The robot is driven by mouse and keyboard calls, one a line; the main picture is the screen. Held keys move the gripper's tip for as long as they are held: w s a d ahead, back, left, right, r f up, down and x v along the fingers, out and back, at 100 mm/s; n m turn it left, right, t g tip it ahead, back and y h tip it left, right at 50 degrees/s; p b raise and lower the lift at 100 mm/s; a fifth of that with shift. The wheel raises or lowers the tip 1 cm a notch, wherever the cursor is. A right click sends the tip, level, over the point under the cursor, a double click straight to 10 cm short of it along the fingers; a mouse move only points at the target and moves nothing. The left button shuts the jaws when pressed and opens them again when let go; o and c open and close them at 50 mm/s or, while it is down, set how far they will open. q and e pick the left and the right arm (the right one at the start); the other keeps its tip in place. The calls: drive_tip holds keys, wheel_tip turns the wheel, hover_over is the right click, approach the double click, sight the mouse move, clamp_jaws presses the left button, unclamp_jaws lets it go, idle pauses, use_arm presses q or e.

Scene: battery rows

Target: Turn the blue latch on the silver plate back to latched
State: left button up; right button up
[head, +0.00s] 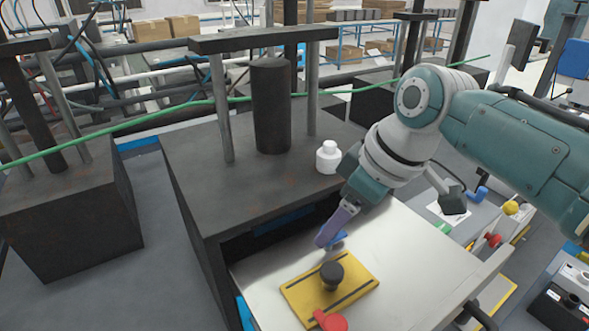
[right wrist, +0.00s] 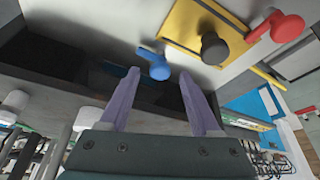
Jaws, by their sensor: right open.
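The silver plate (head: 405,245) is the flat, sloping metal surface in front of the dark machine. The blue latch (head: 338,240) is near its upper left edge, partly hidden by my right gripper in the head view. In the right wrist view the blue latch (right wrist: 157,66) shows a round knob and a short arm pointing up and left. My right gripper (head: 325,236) has purple fingers and is open. In the right wrist view its fingers (right wrist: 160,76) lie to either side of the latch knob; I cannot tell whether they touch it. My left gripper is not in view.
A yellow plate (head: 296,291) with a black knob (head: 332,274) and a red latch (head: 331,321) lies close in front. A white bottle (head: 328,159) stands on the dark machine top (head: 205,185). A dark opening lies beside the plate. More coloured latches show at right.

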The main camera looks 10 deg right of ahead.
drive_tip(key=shift+w+a+f, duration=0.1)
drive_tip(key=shift+w+f, duration=0.05)
drive_tip(key=shift+f, duration=0.2)
clamp_jaws()
idle(0.4)
